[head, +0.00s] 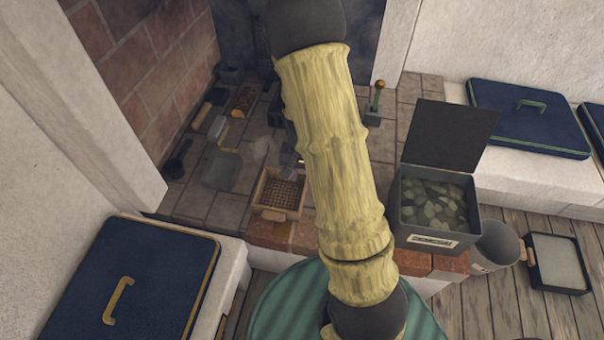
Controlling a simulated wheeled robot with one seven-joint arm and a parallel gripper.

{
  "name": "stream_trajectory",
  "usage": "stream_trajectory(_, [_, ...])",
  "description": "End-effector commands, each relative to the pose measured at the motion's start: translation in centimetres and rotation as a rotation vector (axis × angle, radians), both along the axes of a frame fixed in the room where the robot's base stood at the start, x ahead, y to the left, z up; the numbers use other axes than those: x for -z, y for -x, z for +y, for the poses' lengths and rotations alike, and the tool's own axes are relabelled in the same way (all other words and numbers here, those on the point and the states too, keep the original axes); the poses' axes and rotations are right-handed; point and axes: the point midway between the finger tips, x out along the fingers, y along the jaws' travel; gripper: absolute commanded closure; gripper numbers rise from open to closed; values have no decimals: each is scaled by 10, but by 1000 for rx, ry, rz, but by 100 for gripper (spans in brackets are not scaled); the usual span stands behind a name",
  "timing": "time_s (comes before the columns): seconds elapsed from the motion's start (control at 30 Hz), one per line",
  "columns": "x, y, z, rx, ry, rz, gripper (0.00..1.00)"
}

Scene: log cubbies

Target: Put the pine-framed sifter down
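The pine-framed sifter (279,194), a square wooden frame with a brown mesh and a short handle at its front, is at the front of the tiled hearth, left of my arm. It looks roughly level; whether it rests on the brick edge or is held just above cannot be told. A small dark grey part (290,160) just behind the sifter, partly covered by my arm, may be my gripper. Its fingers do not show clearly, so I cannot tell whether they are open, shut, or touching the sifter's frame.
A blue cushioned lid (135,280) is front left.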

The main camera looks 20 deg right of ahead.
Motion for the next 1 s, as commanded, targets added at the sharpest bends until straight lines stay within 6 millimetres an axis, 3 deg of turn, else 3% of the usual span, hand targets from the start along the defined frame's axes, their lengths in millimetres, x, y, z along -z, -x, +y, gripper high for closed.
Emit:
stream_trajectory(0.17, [-16,5,6,-39,-6,-18,71])
stream_trajectory(0.27, [-38,13,14,-104,-12,-45,71])
stream_trajectory(0.5, [-101,53,38,-338,2,-135,71])
stream_trajectory(0.63, [-128,78,47,-465,29,-181,71])
stream_trajectory(0.8, [-145,100,52,-570,62,-214,71])
stream_trajectory(1.0, [-146,104,53,-589,68,-215,71])
